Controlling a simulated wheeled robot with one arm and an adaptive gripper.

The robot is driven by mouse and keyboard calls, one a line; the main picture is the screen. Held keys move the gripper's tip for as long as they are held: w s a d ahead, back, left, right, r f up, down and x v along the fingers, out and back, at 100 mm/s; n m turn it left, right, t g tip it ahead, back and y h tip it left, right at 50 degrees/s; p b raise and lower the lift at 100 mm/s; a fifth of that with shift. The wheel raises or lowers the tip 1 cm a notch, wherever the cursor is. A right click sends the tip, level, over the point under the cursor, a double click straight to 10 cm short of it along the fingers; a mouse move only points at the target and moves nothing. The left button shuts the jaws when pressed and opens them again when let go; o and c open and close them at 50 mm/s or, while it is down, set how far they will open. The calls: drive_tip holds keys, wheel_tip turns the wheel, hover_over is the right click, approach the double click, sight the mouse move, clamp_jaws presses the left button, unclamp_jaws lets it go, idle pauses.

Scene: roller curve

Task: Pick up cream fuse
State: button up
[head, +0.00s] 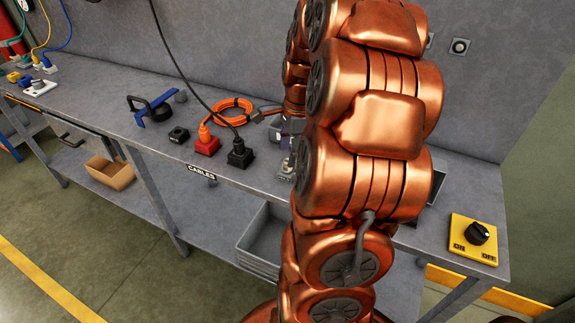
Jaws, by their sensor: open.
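I cannot make out a cream fuse in the head view. My copper arm covers a large part of the bench and may hide it. My gripper (287,165) shows only in part at the left edge of my arm, low over the bench near the black socket block. Its jaws are open. Its far side is hidden behind the arm, and I cannot see what lies between the fingers.
The grey bench (105,110) holds a red socket block (207,146), a black socket block (240,155), a coiled orange cable (232,112) and a blue-handled tool (153,108). A yellow ON/OFF switch box (474,240) sits at the right end. A grey wall stands behind.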

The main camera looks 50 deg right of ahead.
sight(287, 161)
drive_tip(key=shift+w+f+p, duration=0.2)
drive_tip(key=shift+f+p, duration=0.35)
drive_tip(key=shift+f, duration=0.7)
drive_tip(key=shift+w+f+p, duration=0.2)
drive_tip(key=shift+f+p, duration=0.35)
drive_tip(key=shift+f, duration=0.7)
drive_tip(key=shift+c, duration=0.3)
clamp_jaws()
drive_tip(key=shift+d+r, duration=0.1)
drive_tip(key=shift+r, duration=0.05)
drive_tip(key=shift+r+b, duration=0.5)
drive_tip(key=shift+r, duration=0.1)
wheel_tip(287, 161, up, 2)
drive_tip(key=shift+r+b, duration=0.1)
drive_tip(key=shift+b, duration=0.4)
drive_tip(key=s+a+b, duration=0.2)
drive_tip(key=s+a, duration=0.1)
drive_tip(key=s, duration=0.4)
drive_tip(key=s+a+r+b, duration=0.1)
drive_tip(key=s+a+b, duration=0.1)
drive_tip(key=s+a, duration=0.2)
drive_tip(key=s, duration=0.2)
drive_tip(key=shift+s+a+r, duration=0.2)
drive_tip(key=shift+s+a, duration=0.1)
drive_tip(key=shift+s, duration=0.05)
